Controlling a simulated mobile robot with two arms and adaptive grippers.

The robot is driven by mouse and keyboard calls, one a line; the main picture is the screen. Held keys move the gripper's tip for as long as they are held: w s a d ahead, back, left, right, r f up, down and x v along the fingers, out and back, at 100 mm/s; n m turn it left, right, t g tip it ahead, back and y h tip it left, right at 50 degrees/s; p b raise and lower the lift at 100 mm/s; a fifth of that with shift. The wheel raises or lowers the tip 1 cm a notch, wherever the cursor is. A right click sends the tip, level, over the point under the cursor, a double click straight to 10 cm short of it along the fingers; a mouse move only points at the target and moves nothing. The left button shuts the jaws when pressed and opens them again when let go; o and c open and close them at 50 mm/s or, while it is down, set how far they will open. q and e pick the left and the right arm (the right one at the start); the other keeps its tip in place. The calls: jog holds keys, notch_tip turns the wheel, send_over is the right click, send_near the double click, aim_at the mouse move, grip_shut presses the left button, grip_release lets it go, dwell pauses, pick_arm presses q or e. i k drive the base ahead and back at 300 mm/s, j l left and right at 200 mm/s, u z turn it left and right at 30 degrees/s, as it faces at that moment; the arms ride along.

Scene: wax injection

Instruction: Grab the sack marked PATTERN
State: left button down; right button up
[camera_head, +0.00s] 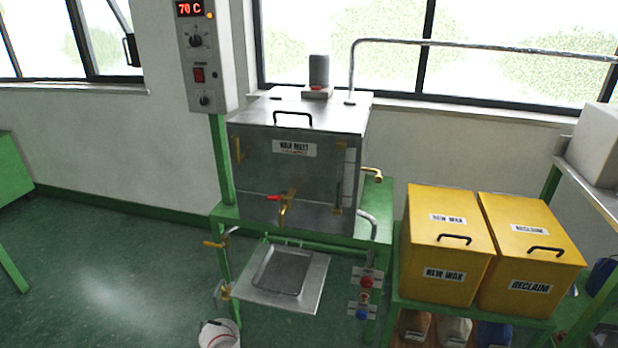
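Below the two yellow bins, several sacks are partly in view at the bottom edge of the picture: a brown sack (414,325), a pale sack (456,331) and a blue sack (493,334). Their lower parts are cut off, and I cannot read any marking on them. A dark blue object (601,276) shows at the right edge, partly hidden by a green frame; I cannot tell whether it is a sack. Neither of my grippers is in view.
The yellow NEW WAX bin (431,251) and RECLAIM bin (529,262) stand on a green stand. To their left is the steel wax melter (297,165) with a tray (315,285) jutting out. A white bucket (221,336) stands below. Green floor at left is clear.

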aim_at(452, 331)
jog(key=z, duration=1.2)
jog(key=i+z, duration=0.5)
jog(key=k, duration=0.1)
